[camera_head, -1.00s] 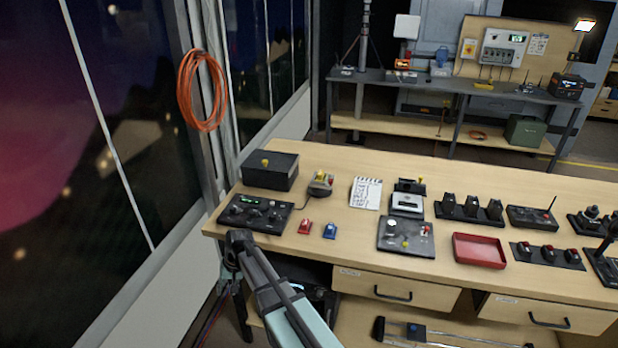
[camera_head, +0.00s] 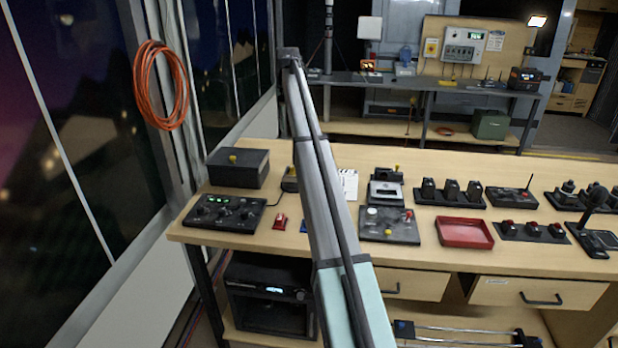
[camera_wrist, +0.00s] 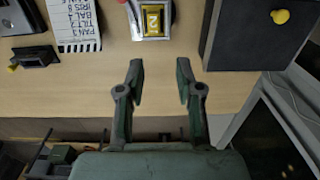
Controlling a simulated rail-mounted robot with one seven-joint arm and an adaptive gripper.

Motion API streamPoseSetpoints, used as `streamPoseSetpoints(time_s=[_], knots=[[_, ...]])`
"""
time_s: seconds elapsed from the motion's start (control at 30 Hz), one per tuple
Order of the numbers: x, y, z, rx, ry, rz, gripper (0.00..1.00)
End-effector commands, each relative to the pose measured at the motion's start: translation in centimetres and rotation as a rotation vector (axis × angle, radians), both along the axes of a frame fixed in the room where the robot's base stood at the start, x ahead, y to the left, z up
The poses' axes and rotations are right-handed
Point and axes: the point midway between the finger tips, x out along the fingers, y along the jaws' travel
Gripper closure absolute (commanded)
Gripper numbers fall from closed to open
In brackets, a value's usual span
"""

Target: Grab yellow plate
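A yellow plate (camera_wrist: 152,20) marked "2" sits on a silver-grey device (camera_wrist: 136,32) at the top of the wrist view, partly cut off by the frame edge. My gripper (camera_wrist: 161,68) is open and empty. Its two dark fingers point towards the plate, with bare tabletop between the fingertips and the device. In the head view, a small part of that device (camera_head: 289,181) shows beside my arm, which hides the rest. My gripper cannot be made out in the head view.
A black box with a yellow knob (camera_head: 237,171) stands left of the device. A white lettered card (camera_wrist: 76,24) lies on its other side. A red tray (camera_head: 464,233) and several control panels occupy the wooden bench (camera_head: 435,255). An orange cable coil (camera_head: 161,85) hangs by the window.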

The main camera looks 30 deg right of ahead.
Motion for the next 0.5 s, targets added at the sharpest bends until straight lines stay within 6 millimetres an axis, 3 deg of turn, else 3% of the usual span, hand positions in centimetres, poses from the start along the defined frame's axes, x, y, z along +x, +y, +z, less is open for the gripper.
streamPoseSetpoints(time_s=[0.17,0.5], knots=[[-0.2,-1.0,-0.1,-0.011,0.016,-0.017,0.65],[-0.3,-0.9,-6.4,-0.008,0.016,-0.015,0.65]])
